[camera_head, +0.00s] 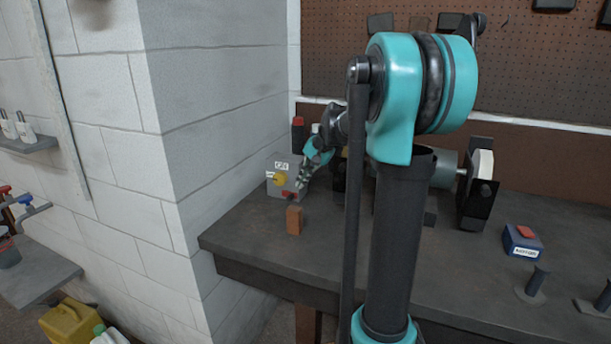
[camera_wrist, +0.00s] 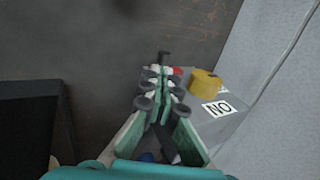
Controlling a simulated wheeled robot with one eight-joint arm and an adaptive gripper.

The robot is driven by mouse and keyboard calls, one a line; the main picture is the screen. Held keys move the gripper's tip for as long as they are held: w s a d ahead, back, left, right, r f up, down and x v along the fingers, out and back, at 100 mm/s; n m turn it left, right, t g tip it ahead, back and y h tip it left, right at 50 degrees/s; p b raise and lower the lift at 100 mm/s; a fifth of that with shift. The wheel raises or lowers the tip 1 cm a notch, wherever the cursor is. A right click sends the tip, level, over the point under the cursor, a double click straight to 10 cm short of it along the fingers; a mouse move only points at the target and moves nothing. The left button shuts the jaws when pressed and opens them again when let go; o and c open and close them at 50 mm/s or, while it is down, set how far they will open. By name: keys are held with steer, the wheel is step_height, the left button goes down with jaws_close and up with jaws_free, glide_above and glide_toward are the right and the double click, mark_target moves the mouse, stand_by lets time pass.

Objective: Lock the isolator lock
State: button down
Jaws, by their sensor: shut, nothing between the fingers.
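The isolator is a grey box (camera_head: 272,190) at the back left of the bench, by the white block wall. It has a yellow knob (camera_head: 280,179) and a small white label above it. A small red part (camera_head: 288,195) shows low on its front; I cannot tell whether this is the lock. My gripper (camera_head: 301,184) is at the box's right front, close to the red part. In the wrist view my gripper (camera_wrist: 163,74) is shut with its fingertips together, beside the red part (camera_wrist: 178,71). The yellow knob (camera_wrist: 206,82) and the "ON" label (camera_wrist: 217,108) are to the right. Contact is unclear.
A brown block (camera_head: 294,220) stands on the bench (camera_head: 262,243) in front of the box. A dark machine (camera_head: 478,185) and a blue box with a red button (camera_head: 523,243) are to the right. The wall (camera_head: 220,120) borders the bench on the left.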

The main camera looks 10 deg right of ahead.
mark_target(289, 195)
steer(key=shift+x, duration=2.45)
steer(key=shift+w+a, duration=0.4)
steer(key=shift+a, duration=0.2)
steer(key=shift+w+a, duration=0.4)
steer(key=shift+a, duration=0.25)
steer(key=shift+d+r, duration=0.1)
